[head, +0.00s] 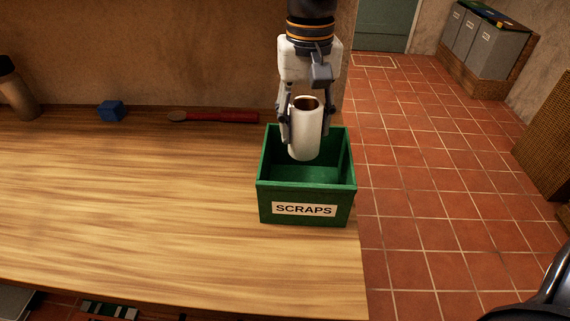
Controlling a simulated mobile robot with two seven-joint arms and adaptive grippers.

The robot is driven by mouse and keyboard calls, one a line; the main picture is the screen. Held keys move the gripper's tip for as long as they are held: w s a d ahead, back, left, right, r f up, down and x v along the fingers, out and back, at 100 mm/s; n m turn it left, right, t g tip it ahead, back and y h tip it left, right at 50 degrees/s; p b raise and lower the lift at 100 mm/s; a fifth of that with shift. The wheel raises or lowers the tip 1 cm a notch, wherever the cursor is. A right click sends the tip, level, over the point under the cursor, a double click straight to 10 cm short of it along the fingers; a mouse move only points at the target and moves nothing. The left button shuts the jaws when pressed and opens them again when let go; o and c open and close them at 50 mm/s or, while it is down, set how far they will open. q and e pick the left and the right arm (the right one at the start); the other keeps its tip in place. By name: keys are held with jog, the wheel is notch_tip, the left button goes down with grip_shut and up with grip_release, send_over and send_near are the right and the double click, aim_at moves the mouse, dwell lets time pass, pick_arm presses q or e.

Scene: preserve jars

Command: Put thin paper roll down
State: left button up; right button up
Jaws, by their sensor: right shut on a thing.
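A thin white paper roll (305,135) with a brown core hangs upright in my right gripper (305,125). The gripper comes from above and is shut on the roll, one finger on each side. The roll's lower end is over the opening of a green box (307,186) labelled SCRAPS, and appears to reach below its back rim. I cannot tell whether it touches the box inside. My left gripper is not in view.
The box stands at the right end of a wooden counter (130,210). The counter's left and middle are clear.

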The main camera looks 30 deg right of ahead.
jog(key=f, duration=0.3)
jog(key=s+f, duration=0.1)
jog(key=f, duration=0.5)
jog(key=shift+s+f, duration=0.2)
jog(key=shift+f, duration=0.05)
jog(key=shift+w+f, duration=0.1)
jog(key=shift+f, duration=0.1)
jog(key=o, duration=1.3)
notch_tip(320, 180, up, 12)
jog(key=shift+r, duration=0.15)
